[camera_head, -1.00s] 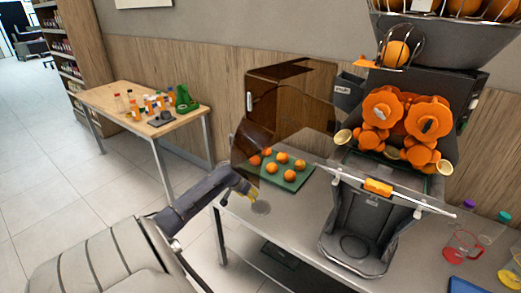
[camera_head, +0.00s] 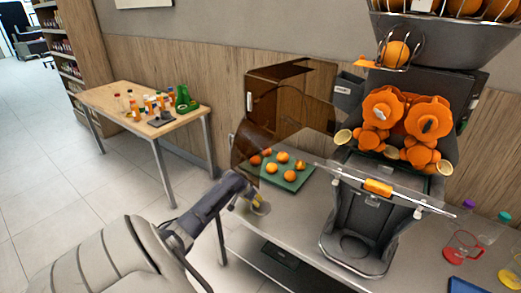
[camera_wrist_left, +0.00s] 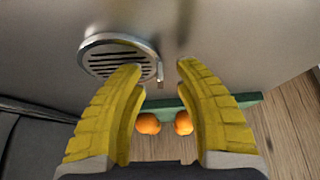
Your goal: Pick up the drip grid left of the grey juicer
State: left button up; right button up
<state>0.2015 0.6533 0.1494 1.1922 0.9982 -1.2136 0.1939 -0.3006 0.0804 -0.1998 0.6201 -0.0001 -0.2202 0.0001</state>
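The drip grid (camera_head: 263,210) is a small round grey disc on the metal table, left of the grey juicer (camera_head: 352,215). In the left wrist view, the drip grid (camera_wrist_left: 112,60) is a round silver piece with dark slots and a small tab at its right edge. My left gripper (camera_head: 254,201) is at the grid in the head view. In the left wrist view, its yellow fingers (camera_wrist_left: 160,66) are open and empty. The left finger's tip overlaps the grid's lower right part in the picture; I cannot tell whether they touch. My right gripper is not in view.
A green tray (camera_head: 304,178) with several oranges lies behind the grid. A brown transparent cover (camera_head: 262,148) stands over the tray's left side. Red and clear jugs (camera_head: 462,248) stand right of the juicer. A wooden table (camera_head: 98,97) with bottles is at the back left.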

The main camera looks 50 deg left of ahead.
pick_arm(q)
jog(key=shift+f, duration=0.1)
grip_shut()
dwell(0.5)
